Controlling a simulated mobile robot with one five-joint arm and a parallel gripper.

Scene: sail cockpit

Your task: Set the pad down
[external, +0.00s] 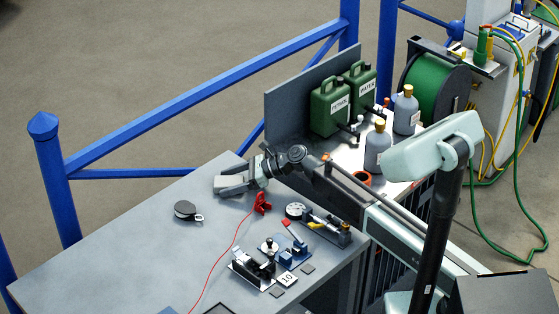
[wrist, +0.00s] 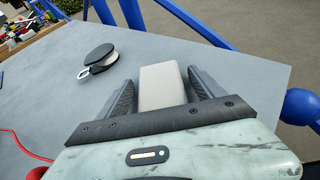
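The pad (wrist: 162,86) is a pale beige block in the wrist view, with a dark finger close along each side. My gripper (external: 233,184) is shut on it, low over the grey table (external: 130,235). In the external view the pad and fingers blend into one pale shape. I cannot tell whether the pad touches the table top. The fingers hide the pad's lower sides.
A red clip (external: 262,203) with a red wire lies in front. Small fixtures (external: 255,268) and a dial gauge (external: 295,211) stand at the front right. Green cans (external: 329,106) stand behind. The table's left is clear.

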